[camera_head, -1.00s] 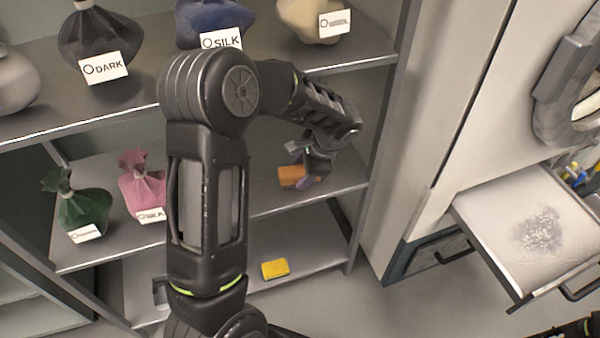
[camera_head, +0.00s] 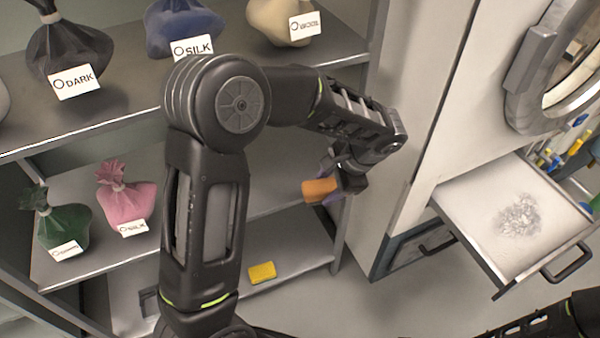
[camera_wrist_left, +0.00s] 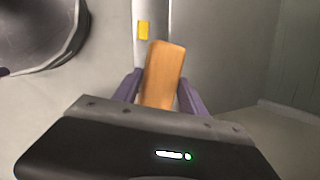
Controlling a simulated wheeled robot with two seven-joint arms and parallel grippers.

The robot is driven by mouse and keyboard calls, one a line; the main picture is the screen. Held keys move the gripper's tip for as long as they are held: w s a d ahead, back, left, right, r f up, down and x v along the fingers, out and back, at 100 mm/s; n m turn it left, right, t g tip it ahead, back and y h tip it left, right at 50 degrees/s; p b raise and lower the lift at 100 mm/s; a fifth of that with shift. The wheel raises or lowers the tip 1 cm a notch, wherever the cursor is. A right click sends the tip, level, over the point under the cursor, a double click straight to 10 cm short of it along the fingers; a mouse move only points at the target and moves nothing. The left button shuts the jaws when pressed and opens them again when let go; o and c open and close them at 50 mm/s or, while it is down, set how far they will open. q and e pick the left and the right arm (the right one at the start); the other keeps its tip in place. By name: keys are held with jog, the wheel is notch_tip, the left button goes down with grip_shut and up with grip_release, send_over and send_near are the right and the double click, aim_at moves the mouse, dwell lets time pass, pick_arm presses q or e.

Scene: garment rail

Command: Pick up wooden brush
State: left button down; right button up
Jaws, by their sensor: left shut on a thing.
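The wooden brush (camera_head: 319,190) is an orange-brown block. My left gripper (camera_head: 337,188) is shut on it and holds it in the air by the right end of the middle shelf. In the left wrist view the brush (camera_wrist_left: 163,75) stands between the two purple fingers (camera_wrist_left: 160,92), its far end sticking out past them. The bristles cannot be made out. Part of my right arm (camera_head: 545,318) shows at the bottom right of the head view, but its gripper cannot be seen.
A yellow block (camera_head: 262,272) lies on the lowest shelf. Tied, labelled bags, such as the pink one (camera_head: 128,205), stand on the shelves to the left. An open drawer (camera_head: 470,200) with grey lint juts out at the right, below a round machine door (camera_head: 545,75).

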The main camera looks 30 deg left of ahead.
pick_arm(q)
jog(key=d, duration=0.5)
jog(key=shift+a, duration=0.1)
dwell(0.3)
